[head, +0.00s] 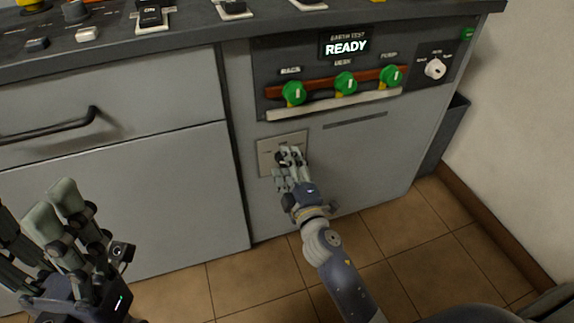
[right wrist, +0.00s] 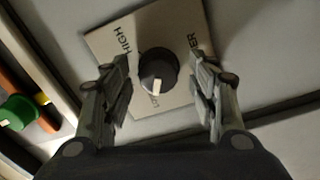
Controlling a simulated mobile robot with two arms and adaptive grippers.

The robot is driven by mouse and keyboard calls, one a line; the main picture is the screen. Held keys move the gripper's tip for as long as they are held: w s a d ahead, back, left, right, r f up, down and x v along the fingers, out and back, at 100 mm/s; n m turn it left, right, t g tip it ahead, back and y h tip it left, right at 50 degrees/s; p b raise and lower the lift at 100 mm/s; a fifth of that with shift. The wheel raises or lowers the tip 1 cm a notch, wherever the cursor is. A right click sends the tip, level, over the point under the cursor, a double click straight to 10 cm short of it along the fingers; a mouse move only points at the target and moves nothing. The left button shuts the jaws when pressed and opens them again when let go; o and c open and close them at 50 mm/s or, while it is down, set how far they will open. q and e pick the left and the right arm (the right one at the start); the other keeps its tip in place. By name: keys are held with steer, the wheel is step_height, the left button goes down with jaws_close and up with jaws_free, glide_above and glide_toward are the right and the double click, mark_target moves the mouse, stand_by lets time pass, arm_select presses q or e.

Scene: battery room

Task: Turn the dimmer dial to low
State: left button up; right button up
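The dimmer dial (right wrist: 158,68) is a round black knob with a white pointer mark, on a pale square plate (right wrist: 112,42). In the right wrist view its pointer is toward the lower edge, near a partly hidden word that starts like LOW; HIGH is at the upper left. My right gripper (right wrist: 164,82) is open, one finger on each side of the dial, with gaps visible. In the head view my right gripper (head: 287,160) is in front of the plate (head: 268,146) and covers most of the dial. My left gripper (head: 36,218) is open and empty at the lower left.
Above the plate, a panel holds several green knobs (head: 345,83), a READY display (head: 345,46) and a white rotary knob (head: 435,68). A pale ledge (head: 335,104) runs below the knobs. A drawer handle (head: 48,127) sticks out at left; a wall stands at right.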

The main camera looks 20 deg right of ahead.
steer(key=s, duration=0.7)
steer(key=shift+s, duration=0.3)
stand_by(0.4)
